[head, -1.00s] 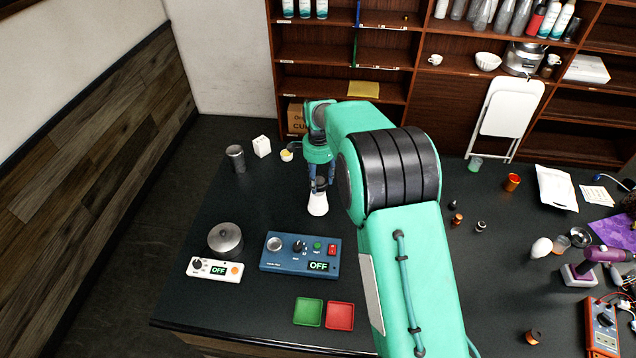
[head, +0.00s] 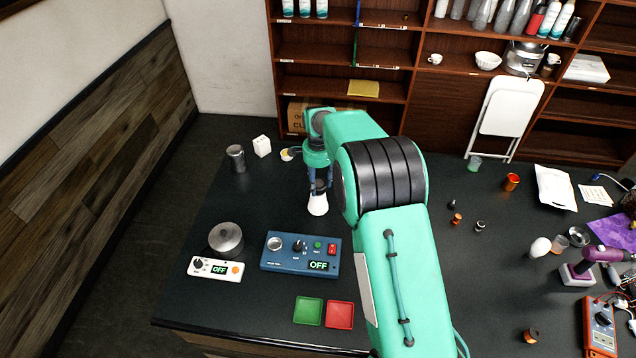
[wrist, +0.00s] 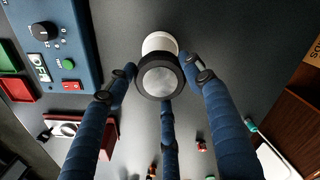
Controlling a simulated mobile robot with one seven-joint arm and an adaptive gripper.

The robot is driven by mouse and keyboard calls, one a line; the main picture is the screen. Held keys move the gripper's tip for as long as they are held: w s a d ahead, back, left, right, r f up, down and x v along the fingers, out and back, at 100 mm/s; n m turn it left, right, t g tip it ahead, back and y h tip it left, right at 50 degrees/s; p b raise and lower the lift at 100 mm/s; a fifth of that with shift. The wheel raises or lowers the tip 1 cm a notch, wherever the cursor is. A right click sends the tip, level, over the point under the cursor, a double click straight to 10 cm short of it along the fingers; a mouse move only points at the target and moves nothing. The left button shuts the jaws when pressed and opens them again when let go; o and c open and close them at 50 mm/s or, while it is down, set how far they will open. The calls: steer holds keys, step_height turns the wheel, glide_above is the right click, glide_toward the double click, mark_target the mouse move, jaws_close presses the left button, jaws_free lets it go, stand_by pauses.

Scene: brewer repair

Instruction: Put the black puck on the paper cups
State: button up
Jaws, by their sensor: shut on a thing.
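The black puck (wrist: 160,77), a dark ring with a pale grey face, is between the blue fingers of my gripper (wrist: 161,82) in the wrist view. My gripper is shut on it. The white paper cups (head: 318,205) stand upside down as a tapered stack on the dark table in the head view. The puck (head: 320,186) is right at the top of the stack there, below my gripper (head: 318,184). In the wrist view the cups (wrist: 159,42) show partly behind the puck. I cannot tell whether puck and cups touch.
Green (head: 308,311) and red (head: 339,315) trays lie nearer. Clear table lies left of the cups.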

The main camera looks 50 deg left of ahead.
mark_target(318, 183)
steer(key=shift+f, duration=0.25)
steer(key=shift+f, duration=0.15)
steer(key=o, duration=1.4)
step_height(318, 183, up, 12)
steer(key=shift+r+b, duration=0.15)
steer(key=shift+b, duration=0.7)
